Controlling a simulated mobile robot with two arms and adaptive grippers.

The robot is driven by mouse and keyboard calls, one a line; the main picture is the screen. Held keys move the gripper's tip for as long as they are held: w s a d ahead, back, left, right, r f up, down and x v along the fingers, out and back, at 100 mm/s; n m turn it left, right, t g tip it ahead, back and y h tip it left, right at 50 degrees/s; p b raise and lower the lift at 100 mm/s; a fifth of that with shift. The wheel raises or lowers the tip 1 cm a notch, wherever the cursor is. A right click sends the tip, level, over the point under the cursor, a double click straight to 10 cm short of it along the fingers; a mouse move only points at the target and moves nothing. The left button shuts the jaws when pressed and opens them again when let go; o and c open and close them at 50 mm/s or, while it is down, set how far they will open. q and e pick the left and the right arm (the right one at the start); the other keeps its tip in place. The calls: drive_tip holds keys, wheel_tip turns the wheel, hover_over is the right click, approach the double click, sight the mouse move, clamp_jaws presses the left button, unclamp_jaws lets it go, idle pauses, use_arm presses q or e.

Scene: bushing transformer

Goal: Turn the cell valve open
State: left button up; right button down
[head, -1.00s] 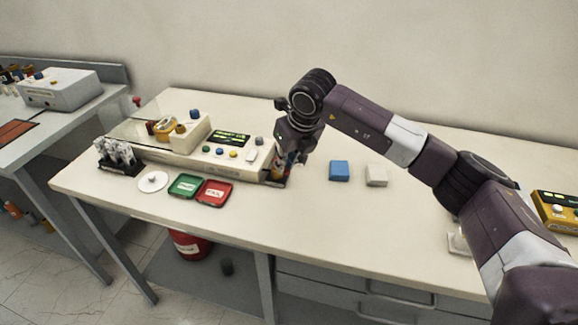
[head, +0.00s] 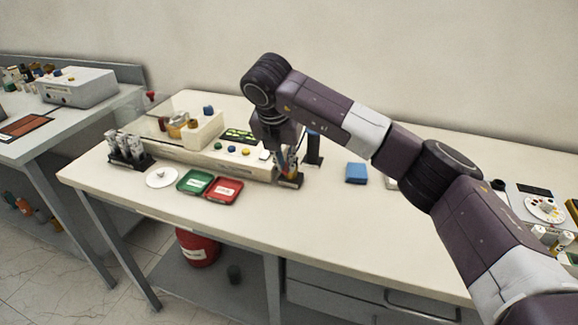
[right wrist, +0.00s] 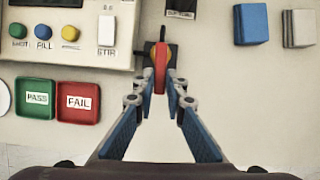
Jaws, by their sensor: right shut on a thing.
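The cell valve has a red handle (right wrist: 160,68) with yellow beside it, on a dark body at the right end of the long white test unit. In the right wrist view the handle points up and down the picture. My right gripper (right wrist: 161,82) is shut on this handle, one fingertip on each side. In the head view my right gripper (head: 286,163) reaches down at the unit's right end, and the arm and fingers hide most of the valve. My left gripper is in no view.
The white unit (head: 190,157) has a green display and coloured buttons. A green PASS tray (head: 195,182) and a red FAIL tray (head: 224,190) lie in front. A dark post (head: 314,148) stands just right of my gripper. A blue block (head: 357,173) lies further right.

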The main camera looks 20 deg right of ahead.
drive_tip(key=shift+w+a+r+m, duration=0.15)
drive_tip(key=shift+r+m, duration=0.05)
drive_tip(key=shift+m, duration=0.2)
drive_tip(key=c, duration=2)
unclamp_jaws()
drive_tip(key=shift+f, duration=0.1)
drive_tip(key=shift+o, duration=0.2)
drive_tip(key=v, duration=1.2)
drive_tip(key=shift+a, duration=0.25)
